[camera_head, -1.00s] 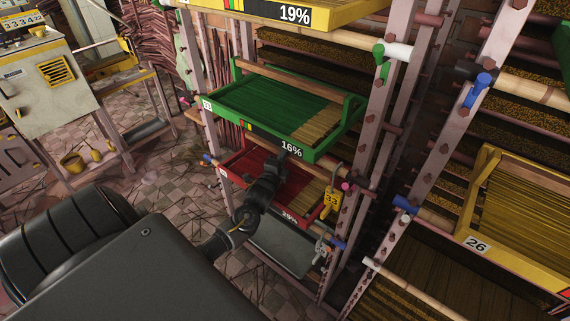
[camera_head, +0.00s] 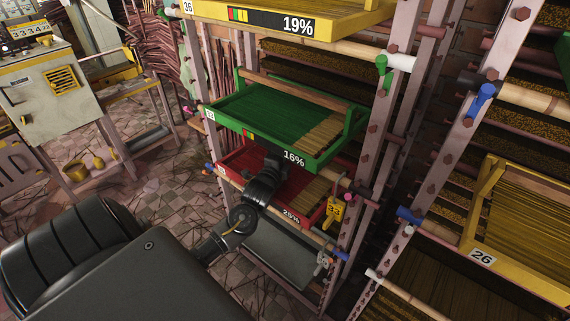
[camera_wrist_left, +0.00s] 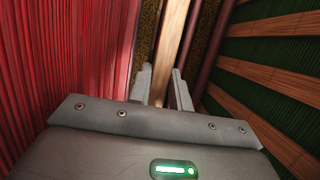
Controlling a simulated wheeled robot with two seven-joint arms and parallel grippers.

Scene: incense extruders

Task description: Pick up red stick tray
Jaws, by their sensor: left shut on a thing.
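The red stick tray (camera_head: 291,214), labelled 25%, sits on the rack just below the green tray (camera_head: 293,157). Its red and tan sticks show, but its far part is hidden by the green tray and my left arm. My left gripper reaches over the red tray under the green one, its fingers hidden in the head view. In the left wrist view my left gripper (camera_wrist_left: 162,80) is shut on a pale wooden bar (camera_wrist_left: 173,45), which appears to be the red tray's handle. Red sticks (camera_wrist_left: 75,60) lie to its left. My right gripper is not in view.
The green tray's slatted underside (camera_wrist_left: 270,60) is close on the right in the wrist view. A yellow tray (camera_head: 290,24) is above. Rack posts (camera_head: 392,100) and a yellow tag (camera_head: 335,209) stand to the right. A control cabinet (camera_head: 55,95) is at the left.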

